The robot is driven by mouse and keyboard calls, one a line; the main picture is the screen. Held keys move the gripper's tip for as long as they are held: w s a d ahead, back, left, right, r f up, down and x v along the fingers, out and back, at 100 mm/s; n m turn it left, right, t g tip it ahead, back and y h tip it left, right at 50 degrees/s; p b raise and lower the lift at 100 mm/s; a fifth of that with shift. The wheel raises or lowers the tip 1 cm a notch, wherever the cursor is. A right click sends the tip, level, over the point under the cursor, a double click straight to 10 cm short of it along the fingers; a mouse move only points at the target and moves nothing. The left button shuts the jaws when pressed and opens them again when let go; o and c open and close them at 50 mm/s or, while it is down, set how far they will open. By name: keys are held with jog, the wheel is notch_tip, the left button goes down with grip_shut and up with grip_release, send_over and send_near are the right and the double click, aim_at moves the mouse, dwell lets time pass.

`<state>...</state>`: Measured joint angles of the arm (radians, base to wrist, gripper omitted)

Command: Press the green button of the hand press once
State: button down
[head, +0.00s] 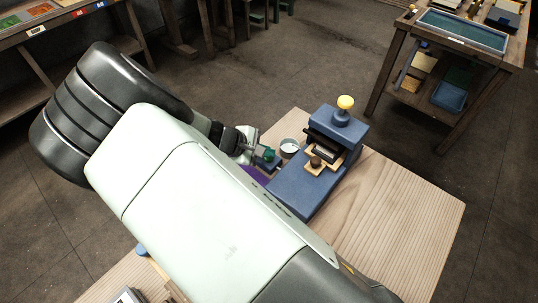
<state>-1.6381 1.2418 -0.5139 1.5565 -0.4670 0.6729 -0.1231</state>
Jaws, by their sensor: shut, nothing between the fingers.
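The hand press (303,188) is a blue machine on the wooden table, with a yellow knob (345,102) on top. A small green button (268,154) shows on a dark blue block at the press's left side. My gripper (259,151) is shut and empty, with its tips right at the green button. I cannot tell whether they touch it or whether it is pushed in. My arm covers the table to the left of the press.
A small round light cup (289,147) stands beside the press. A purple item (255,176) is partly hidden by my arm. The wooden table (405,215) is clear on the right. Other benches stand farther off, across open floor.

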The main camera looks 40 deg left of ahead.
aim_at(266, 159)
jog(key=shift+r, duration=0.9)
jog(key=shift+r, duration=2.5)
